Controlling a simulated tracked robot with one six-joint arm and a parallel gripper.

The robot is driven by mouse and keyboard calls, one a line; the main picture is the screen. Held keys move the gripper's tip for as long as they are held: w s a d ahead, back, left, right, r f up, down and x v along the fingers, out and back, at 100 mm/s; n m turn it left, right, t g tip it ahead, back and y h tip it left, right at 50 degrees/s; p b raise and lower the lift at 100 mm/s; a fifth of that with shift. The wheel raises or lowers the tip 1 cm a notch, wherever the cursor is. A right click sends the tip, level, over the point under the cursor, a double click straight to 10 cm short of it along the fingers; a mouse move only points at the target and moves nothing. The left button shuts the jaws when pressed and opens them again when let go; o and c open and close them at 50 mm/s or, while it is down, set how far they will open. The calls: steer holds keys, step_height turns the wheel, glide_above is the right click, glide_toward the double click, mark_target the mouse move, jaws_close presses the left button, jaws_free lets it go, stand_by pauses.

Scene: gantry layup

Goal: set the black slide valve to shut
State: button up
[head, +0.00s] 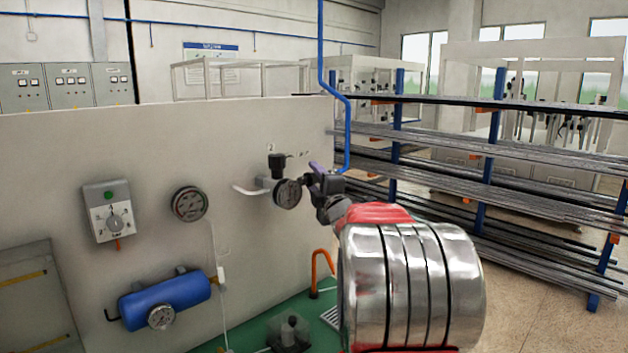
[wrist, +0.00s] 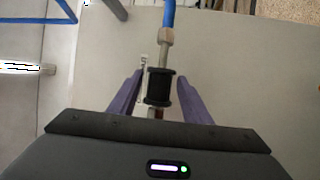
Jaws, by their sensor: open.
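The black slide valve (wrist: 159,89) is a short black sleeve with wider rims, in the wrist view. It sits in line below a metal fitting (wrist: 166,48) and a blue hose (wrist: 168,14). My gripper (wrist: 160,76) is open, its two purple fingers on either side of the sleeve. A gap shows on both sides, clearer on the right. In the head view my gripper (head: 318,168) is at the panel, right of a round gauge (head: 288,194), and mostly hides the valve. The valve's slide position is not clear.
The pale panel (head: 130,150) carries a switch box (head: 112,212), another gauge (head: 190,204), a blue tank (head: 165,300) and a black-topped regulator (head: 277,163) close left of my gripper. A rack of metal bars (head: 480,180) stands to the right. An orange hooked pipe (head: 318,268) is below.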

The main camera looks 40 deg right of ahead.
steer(key=shift+w, duration=0.1)
steer(key=shift+c, duration=0.4)
steer(key=shift+f, duration=0.1)
jaws_close()
